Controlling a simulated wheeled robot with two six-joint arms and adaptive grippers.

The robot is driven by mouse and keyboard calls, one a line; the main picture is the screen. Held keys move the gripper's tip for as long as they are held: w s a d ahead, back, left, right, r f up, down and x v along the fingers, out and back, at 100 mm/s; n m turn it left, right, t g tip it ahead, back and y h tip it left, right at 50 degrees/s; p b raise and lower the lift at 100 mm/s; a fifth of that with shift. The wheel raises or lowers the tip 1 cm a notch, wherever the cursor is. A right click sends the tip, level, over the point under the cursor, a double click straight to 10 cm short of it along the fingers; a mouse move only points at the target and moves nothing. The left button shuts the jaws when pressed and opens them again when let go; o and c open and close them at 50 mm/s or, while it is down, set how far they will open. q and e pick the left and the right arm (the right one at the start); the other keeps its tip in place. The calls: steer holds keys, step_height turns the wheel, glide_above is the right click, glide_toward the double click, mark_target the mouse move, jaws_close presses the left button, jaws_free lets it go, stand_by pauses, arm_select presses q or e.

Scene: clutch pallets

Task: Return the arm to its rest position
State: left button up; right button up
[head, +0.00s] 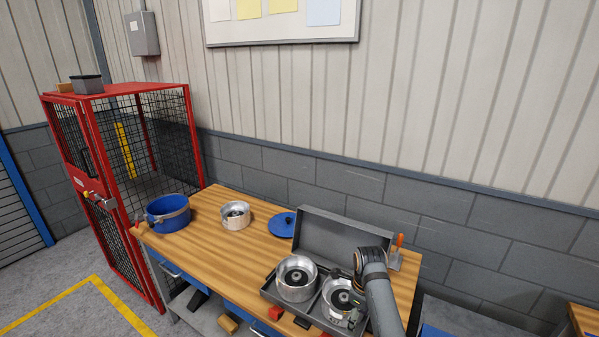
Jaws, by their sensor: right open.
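My right arm comes in from the lower right over the wooden workbench (205,255). My right gripper (333,273) is small and dark at its end, open, pointing left over the open grey case (330,238). Two round metal clutch parts sit in the case: one at the left (296,279) and one at the right (342,299), just below the gripper. Nothing shows held in the jaws. My arm hides the right part of the case. My left gripper is not in view.
A blue pot (168,214), another metal clutch part (235,215) and a blue lid (281,225) stand on the bench. A red mesh cage (150,150) stands at the left. An orange-handled tool (397,250) is right of the case. The bench's left middle is clear.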

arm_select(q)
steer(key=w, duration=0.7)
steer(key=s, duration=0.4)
arm_select(e)
steer(key=s+d+f+n+t, duration=0.1)
steer(key=s+d+f+n, duration=0.1)
steer(key=s+d+n, duration=0.4)
steer(key=s+d+f+n+t, duration=0.1)
steer(key=s+f+n, duration=0.1)
steer(key=s+n, duration=0.65)
steer(key=s+r+n+t, duration=0.2)
steer(key=s+r+n, duration=0.3)
steer(key=s+n, duration=0.65)
steer(key=s+d+f+g+h+b, duration=0.2)
steer(key=f+b, duration=0.6)
steer(key=f, duration=2.9)
arm_select(q)
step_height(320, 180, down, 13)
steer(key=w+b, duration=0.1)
steer(key=b, duration=0.4)
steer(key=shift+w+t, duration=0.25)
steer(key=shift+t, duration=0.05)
arm_select(e)
steer(key=s+d+f+g+y, duration=0.1)
steer(key=s+d+f, duration=0.1)
steer(key=s+f, duration=1.4)
step_height(320, 180, down, 3)
steer(key=shift+s+d+f, duration=0.1)
steer(key=shift+s+d, duration=0.05)
steer(key=shift+s, duration=0.2)
